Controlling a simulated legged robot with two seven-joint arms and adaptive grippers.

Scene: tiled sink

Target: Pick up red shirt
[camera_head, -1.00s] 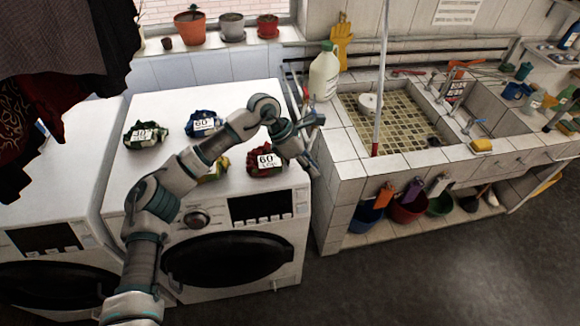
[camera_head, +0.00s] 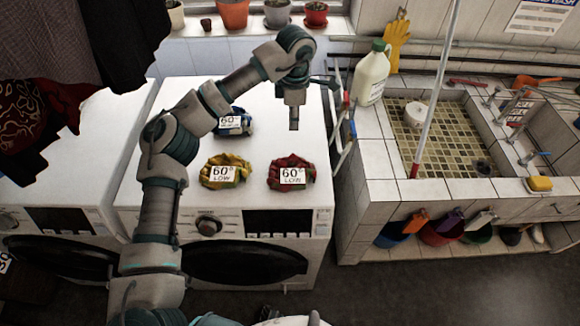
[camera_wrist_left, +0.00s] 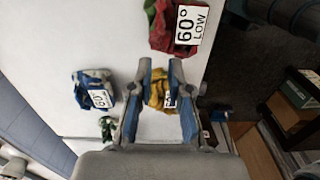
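The red shirt (camera_head: 290,174) is a crumpled bundle with a white "60° LOW" label, lying on top of the right white washing machine near its front edge. It also shows at the top of the left wrist view (camera_wrist_left: 160,30). My left gripper (camera_head: 294,126) points downward above the machine top, behind the red shirt in the head view and apart from it. In the left wrist view the two fingers (camera_wrist_left: 160,66) are spread with nothing held, and the red shirt lies beyond their tips. My right gripper is not in view.
A yellow bundle (camera_head: 225,171) lies left of the red shirt, a blue bundle (camera_head: 236,122) behind. A green bundle (camera_wrist_left: 107,127) shows in the wrist view. A tiled sink (camera_head: 440,190) with a white jug (camera_head: 371,76) stands right. Dark clothes (camera_head: 50,50) hang at upper left.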

